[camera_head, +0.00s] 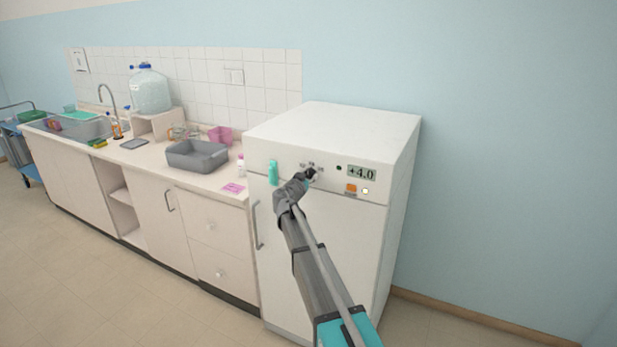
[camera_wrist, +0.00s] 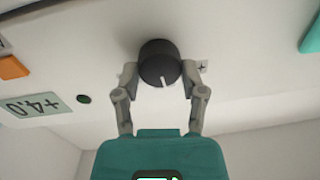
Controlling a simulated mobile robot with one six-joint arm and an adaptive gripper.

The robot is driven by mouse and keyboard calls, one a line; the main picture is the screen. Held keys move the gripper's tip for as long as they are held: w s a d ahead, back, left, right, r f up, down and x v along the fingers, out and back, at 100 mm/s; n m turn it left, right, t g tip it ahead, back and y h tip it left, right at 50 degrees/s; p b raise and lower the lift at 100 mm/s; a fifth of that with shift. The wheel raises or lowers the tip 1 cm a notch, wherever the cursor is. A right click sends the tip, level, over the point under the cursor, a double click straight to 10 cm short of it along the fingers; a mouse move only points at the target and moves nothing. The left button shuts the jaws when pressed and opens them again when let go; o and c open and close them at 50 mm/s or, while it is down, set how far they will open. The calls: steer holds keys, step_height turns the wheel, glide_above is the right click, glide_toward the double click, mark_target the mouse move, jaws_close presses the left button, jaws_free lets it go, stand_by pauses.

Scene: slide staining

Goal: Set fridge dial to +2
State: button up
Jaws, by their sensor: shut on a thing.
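The white fridge (camera_head: 320,235) stands at the right end of the counter, with a control panel along its upper front. Its display (camera_head: 361,173) reads +4.0, and the same display (camera_wrist: 38,107) shows upside down in the wrist view. The dark round dial (camera_wrist: 159,63) has a white pointer line on its face. My gripper (camera_wrist: 158,72) has one finger on each side of the dial and is shut on it. In the head view my gripper (camera_head: 309,176) is at the panel and covers most of the dial.
An orange label (camera_head: 351,188) and a white button sit below the display. A teal object (camera_head: 273,172) is on the panel left of the dial. The floor in front is clear.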

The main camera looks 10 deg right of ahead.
steer(key=n, duration=0.5)
steer(key=shift+p, duration=0.3)
steer(key=n, duration=0.5)
steer(key=shift+w+g, duration=0.1)
steer(key=shift+g, duration=0.2)
steer(key=shift+n, duration=0.3)
steer(key=o, duration=1.2)
steer(key=shift+c, duration=0.2)
